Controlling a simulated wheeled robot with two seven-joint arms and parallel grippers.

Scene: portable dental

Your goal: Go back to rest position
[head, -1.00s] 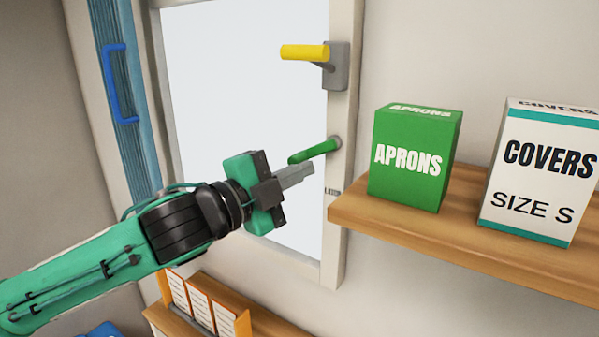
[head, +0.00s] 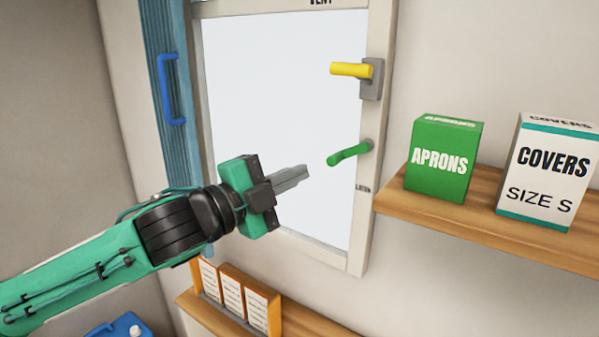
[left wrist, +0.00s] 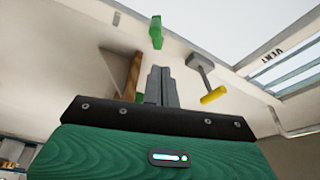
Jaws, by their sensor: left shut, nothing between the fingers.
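My left gripper (head: 291,178) is shut and empty in the head view, in front of the bright window pane. Its fingertips are left of and a little below the green handle (head: 350,152), with a visible gap between them. In the left wrist view my shut fingers (left wrist: 162,84) point up the picture, and the green handle (left wrist: 156,32) shows beyond them. The yellow handle (head: 351,70) sits on a grey plate above the green one. My right gripper is in neither view.
A wooden shelf (head: 400,206) on the right holds a green aprons box (head: 443,160) and a white covers box (head: 546,172). A lower shelf (head: 215,316) holds an orange rack of cards. A blue container (head: 122,326) is at the bottom left. A blue handle (head: 172,90) is at the upper left.

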